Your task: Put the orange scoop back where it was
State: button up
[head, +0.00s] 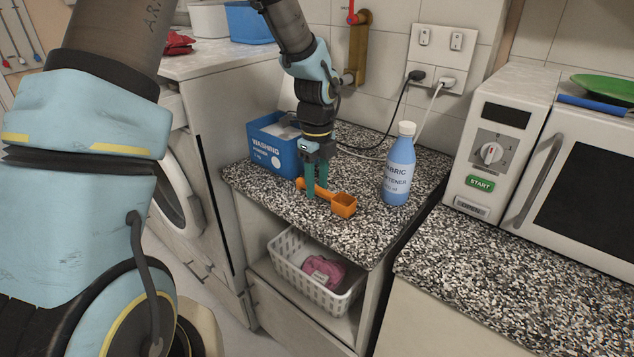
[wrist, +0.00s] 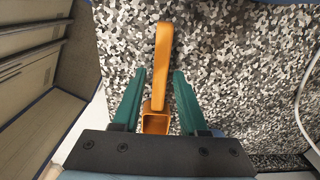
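The orange scoop (head: 343,205) lies on the speckled counter, in front of the blue washing box (head: 265,155). Its square cup is at the right in the head view and its handle runs left, partly hidden behind my gripper (head: 314,186). In the wrist view the scoop (wrist: 162,65) has its handle pointing up and its cup near the gripper's base. My gripper (wrist: 158,72) is open, pointing down, with one teal finger on each side of the scoop and gaps between. Whether the fingertips touch the counter is unclear.
A fabric softener bottle (head: 398,170) stands right of the scoop, with cables behind it. A white basket (head: 290,262) with pink cloth sits on the shelf below. A microwave (head: 570,165) stands at the right. The counter (head: 375,240) is clear in front of the bottle.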

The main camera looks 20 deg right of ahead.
aim_at(317, 187)
jog(key=shift+o, duration=0.4)
jog(key=shift+r, duration=0.1)
notch_tip(317, 187, up, 12)
jog(key=b, duration=0.2)
jog(key=s+a+f+n, duration=0.1)
jog(key=s+a+n, duration=0.1)
jog(key=a+n, duration=0.7)
jog(key=s+a+f+n+t, duration=0.1)
jog(key=a+f+n, duration=0.1)
jog(key=a+n, duration=0.8)
jog(key=s+a+f+n, duration=0.2)
jog(key=a+n, duration=0.8)
jog(key=shift+s+a+f+t, duration=0.15)
jog(key=shift+s+f+t, duration=0.05)
jog(key=shift+s+t, duration=0.1)
jog(key=shift+c, duration=0.3)
